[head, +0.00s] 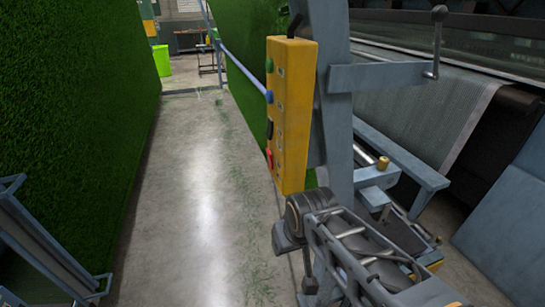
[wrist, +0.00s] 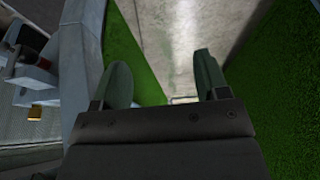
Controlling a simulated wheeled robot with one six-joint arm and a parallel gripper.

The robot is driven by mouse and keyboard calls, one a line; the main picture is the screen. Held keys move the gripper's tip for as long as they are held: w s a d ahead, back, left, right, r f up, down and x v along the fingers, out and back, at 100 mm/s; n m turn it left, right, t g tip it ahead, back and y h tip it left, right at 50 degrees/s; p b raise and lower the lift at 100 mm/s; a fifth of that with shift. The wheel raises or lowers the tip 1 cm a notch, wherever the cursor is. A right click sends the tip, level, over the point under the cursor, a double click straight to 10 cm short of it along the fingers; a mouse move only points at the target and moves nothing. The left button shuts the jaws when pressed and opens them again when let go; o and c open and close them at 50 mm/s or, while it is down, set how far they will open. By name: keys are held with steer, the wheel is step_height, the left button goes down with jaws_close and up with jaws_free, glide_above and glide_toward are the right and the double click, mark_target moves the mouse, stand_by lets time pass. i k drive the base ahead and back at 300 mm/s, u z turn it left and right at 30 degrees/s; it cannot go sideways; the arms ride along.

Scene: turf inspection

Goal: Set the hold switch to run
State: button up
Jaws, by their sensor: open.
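A yellow control box (head: 296,110) is fixed to a grey upright post in the head view. Its left-hand face carries a green button (head: 269,65), a blue button (head: 269,97), a black switch (head: 270,130) and a red control (head: 269,159). The labels are too small to read, so I cannot tell which one is the hold switch or how it is set. My gripper (wrist: 165,88) is open and empty in the wrist view, with its two fingers apart. The box does not show there. In the head view my arm's end is below the box, apart from it.
A green turf wall (head: 70,110) stands on the left, with more turf behind the box. The concrete floor (head: 195,190) between is clear apart from grass scraps. A grey lever bracket (head: 385,76) and machine rollers are on the right. A green bin (head: 161,60) stands far back.

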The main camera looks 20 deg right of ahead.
mark_target(270, 161)
steer(key=u, duration=0.6)
steer(key=k, duration=0.65)
steer(key=u, duration=0.9)
steer(key=i, duration=1.1)
steer(key=z, duration=0.3)
